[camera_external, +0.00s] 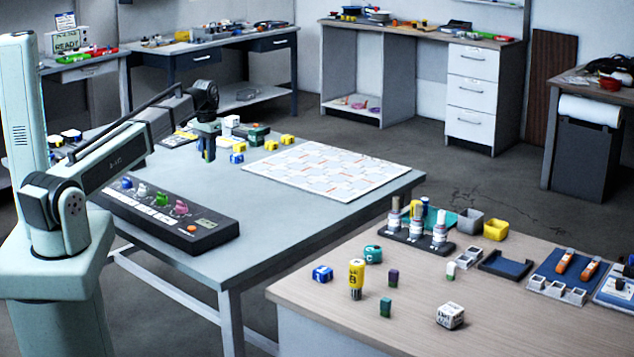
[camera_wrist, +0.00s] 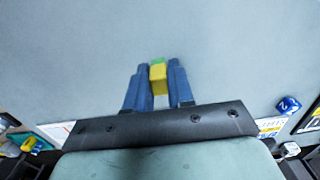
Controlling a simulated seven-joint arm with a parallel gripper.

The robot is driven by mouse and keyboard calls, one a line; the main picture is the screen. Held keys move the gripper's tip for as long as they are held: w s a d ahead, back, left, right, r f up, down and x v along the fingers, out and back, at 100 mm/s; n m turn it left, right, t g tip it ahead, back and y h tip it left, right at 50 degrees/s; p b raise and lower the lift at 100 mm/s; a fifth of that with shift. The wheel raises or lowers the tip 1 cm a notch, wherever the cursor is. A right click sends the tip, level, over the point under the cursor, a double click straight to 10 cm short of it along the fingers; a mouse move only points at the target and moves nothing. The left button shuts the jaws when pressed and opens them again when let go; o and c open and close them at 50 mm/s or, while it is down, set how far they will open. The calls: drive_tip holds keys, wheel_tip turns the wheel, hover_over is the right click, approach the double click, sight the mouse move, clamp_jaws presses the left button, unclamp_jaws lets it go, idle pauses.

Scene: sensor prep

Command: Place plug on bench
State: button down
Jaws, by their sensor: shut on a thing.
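My gripper (camera_external: 208,154) is above the far left part of the grey bench (camera_external: 290,212) in the external view. In the wrist view its blue fingers (camera_wrist: 156,85) are shut on a small yellow and green block-like piece, which may be the plug (camera_wrist: 158,78). Its lower end and any gap to the bench cannot be judged. The plain grey bench surface (camera_wrist: 75,65) fills most of the wrist view. In the external view the held piece is too small to make out.
A console with coloured knobs (camera_external: 165,215) lies at the bench's front left. A white patterned board (camera_external: 325,168) lies right of the gripper, with yellow blocks (camera_external: 271,145) near it. A wooden table (camera_external: 420,305) with several small items stands front right.

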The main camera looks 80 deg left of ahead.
drive_tip(key=shift+f, duration=3.8)
drive_tip(key=shift+f, duration=0.15)
drive_tip(key=c, duration=1)
unclamp_jaws()
wheel_tip(320, 180, up, 12)
drive_tip(key=shift+r, duration=0.15)
